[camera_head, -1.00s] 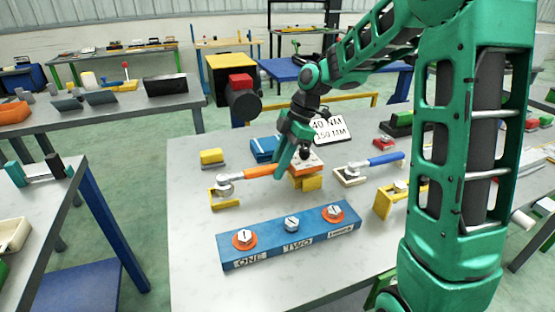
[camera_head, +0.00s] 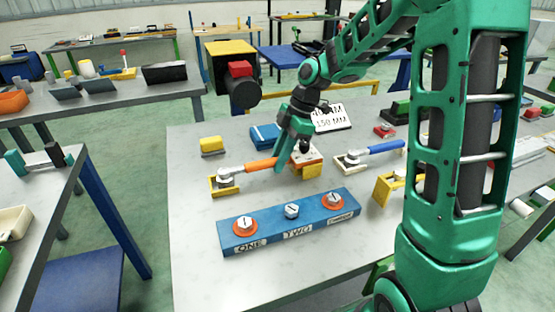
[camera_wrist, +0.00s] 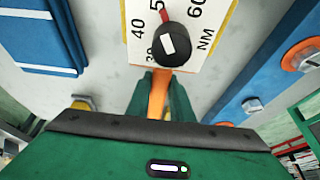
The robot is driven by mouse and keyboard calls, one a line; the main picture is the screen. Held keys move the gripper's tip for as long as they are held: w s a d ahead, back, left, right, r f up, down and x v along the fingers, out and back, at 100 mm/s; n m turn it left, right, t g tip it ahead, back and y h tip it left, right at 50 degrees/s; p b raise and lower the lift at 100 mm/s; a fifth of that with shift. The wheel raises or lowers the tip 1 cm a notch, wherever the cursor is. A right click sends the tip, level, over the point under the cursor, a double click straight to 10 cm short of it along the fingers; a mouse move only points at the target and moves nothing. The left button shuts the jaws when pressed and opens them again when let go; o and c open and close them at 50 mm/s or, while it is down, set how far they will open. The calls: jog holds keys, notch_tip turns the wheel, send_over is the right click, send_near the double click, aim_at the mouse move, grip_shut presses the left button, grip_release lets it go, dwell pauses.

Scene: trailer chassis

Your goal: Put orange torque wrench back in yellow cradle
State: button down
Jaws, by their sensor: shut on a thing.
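The orange torque wrench (camera_head: 262,165) lies roughly level, its silver head to the left. My gripper (camera_head: 281,168) is shut on its orange handle near the right end. The handle also shows between my green fingers in the wrist view (camera_wrist: 158,95). The yellow cradle (camera_head: 224,192) is a low frame on the table at the left. The wrench head is at this cradle, within its outline in the head view. I cannot tell whether it rests on the cradle or hovers just above.
A blue bar (camera_head: 262,233) with several bolts lies in front. A blue-handled wrench (camera_head: 375,149) lies to the right. A NM scale plate (camera_head: 335,117) stands behind; a black knob (camera_wrist: 170,42) shows before a scale in the wrist view. The table's front left is clear.

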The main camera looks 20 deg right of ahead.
dwell(0.4)
jog(key=c, duration=1)
grip_release()
jog(key=shift+r, duration=4.05)
jog(key=shift+s, duration=0.1)
